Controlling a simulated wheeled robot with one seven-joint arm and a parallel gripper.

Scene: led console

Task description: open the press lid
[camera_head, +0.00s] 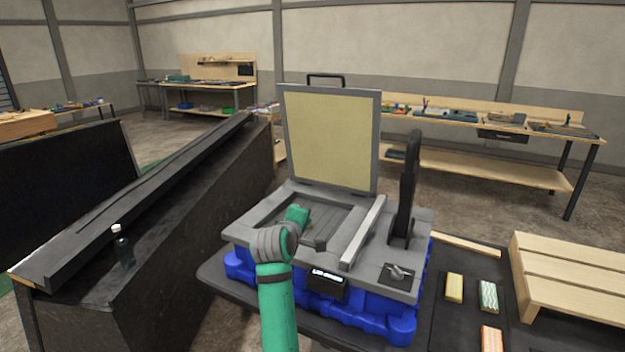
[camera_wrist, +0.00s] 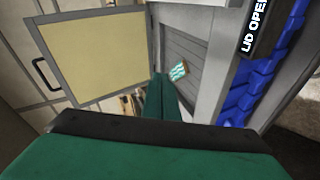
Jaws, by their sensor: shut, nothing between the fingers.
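The press lid (camera_head: 333,138) stands raised, close to upright, at the back of the press (camera_head: 377,268). It is a pale yellow panel in a grey frame with a dark handle (camera_head: 325,78) on its top edge. The lid also shows in the wrist view (camera_wrist: 100,55), with its handle (camera_wrist: 44,74) at the left. The press display reads "LID OPEN" in the wrist view (camera_wrist: 256,24). My gripper (camera_head: 298,214) is over the press's recessed bed, apart from the handle. Its green fingers (camera_wrist: 162,82) are together and empty. A small white-and-green striped block (camera_wrist: 179,70) shows at the bed beside them.
A dark upright lever (camera_head: 408,185) stands at the press's right side. A small knob (camera_head: 398,272) sits at its front right corner. Blocks, including a yellow one (camera_head: 454,287), and a wooden pallet (camera_head: 570,275) lie to the right. A black sloped conveyor (camera_head: 150,195) runs at left.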

